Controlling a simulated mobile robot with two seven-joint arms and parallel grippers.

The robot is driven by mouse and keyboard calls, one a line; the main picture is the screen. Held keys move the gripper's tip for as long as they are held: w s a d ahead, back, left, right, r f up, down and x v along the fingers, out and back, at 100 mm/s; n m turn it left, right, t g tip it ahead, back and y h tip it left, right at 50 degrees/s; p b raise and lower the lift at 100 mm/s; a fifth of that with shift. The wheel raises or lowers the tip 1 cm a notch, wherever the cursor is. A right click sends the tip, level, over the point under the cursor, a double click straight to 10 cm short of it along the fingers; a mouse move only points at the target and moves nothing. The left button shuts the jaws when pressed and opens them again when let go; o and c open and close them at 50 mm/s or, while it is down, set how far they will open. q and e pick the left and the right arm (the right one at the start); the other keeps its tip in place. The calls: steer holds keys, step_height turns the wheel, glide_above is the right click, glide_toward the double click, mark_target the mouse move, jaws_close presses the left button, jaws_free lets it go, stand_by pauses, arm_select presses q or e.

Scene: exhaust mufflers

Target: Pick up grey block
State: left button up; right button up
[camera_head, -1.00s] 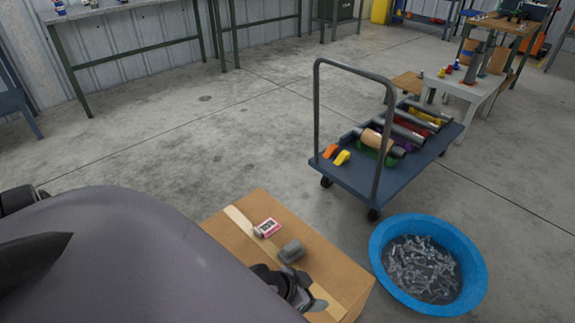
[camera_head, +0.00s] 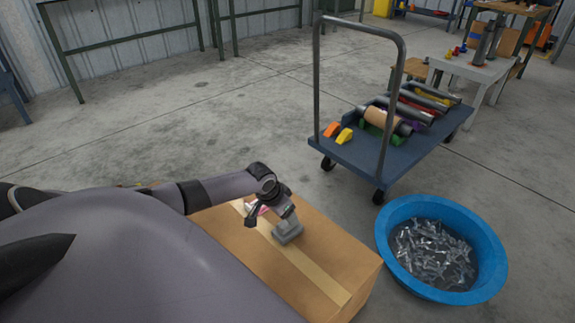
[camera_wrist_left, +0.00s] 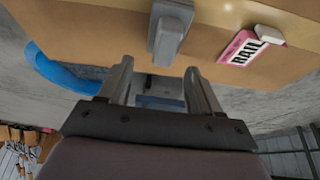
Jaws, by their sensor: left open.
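The grey block (camera_head: 289,234) lies on top of a cardboard box (camera_head: 345,262). It also shows at the top of the left wrist view (camera_wrist_left: 170,30). My left gripper (camera_head: 284,214) is over the box, right by the block. In the left wrist view my left gripper (camera_wrist_left: 160,70) has its two fingers apart, with the block just beyond the fingertips and roughly in line with the gap. I cannot tell whether they touch it. My right gripper is not in view.
A pink and white packet (camera_wrist_left: 248,46) lies on the box beside the block, partly hidden by my arm in the head view. A blue tub (camera_head: 488,236) of metal parts stands right of the box. A blue cart (camera_head: 372,158) with mufflers is behind.

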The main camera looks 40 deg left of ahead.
mark_target(288, 228)
arm_select(q)
steer(key=shift+b+x, duration=0.35)
steer(key=shift+x, duration=0.55)
steer(key=f+b, duration=0.2)
steer(key=w+f+b, duration=0.1)
steer(key=f, duration=0.1)
steer(key=shift+a, duration=0.3)
steer(key=shift+w+f+b, duration=0.15)
steer(key=shift+f+b, duration=0.1)
steer(key=shift+b, duration=0.05)
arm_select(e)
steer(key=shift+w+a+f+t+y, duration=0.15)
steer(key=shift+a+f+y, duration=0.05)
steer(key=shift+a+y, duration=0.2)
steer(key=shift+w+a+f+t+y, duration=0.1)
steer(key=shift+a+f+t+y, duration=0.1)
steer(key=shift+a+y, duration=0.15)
arm_select(q)
steer(key=c, duration=1.1)
steer(key=shift+r, duration=0.1)
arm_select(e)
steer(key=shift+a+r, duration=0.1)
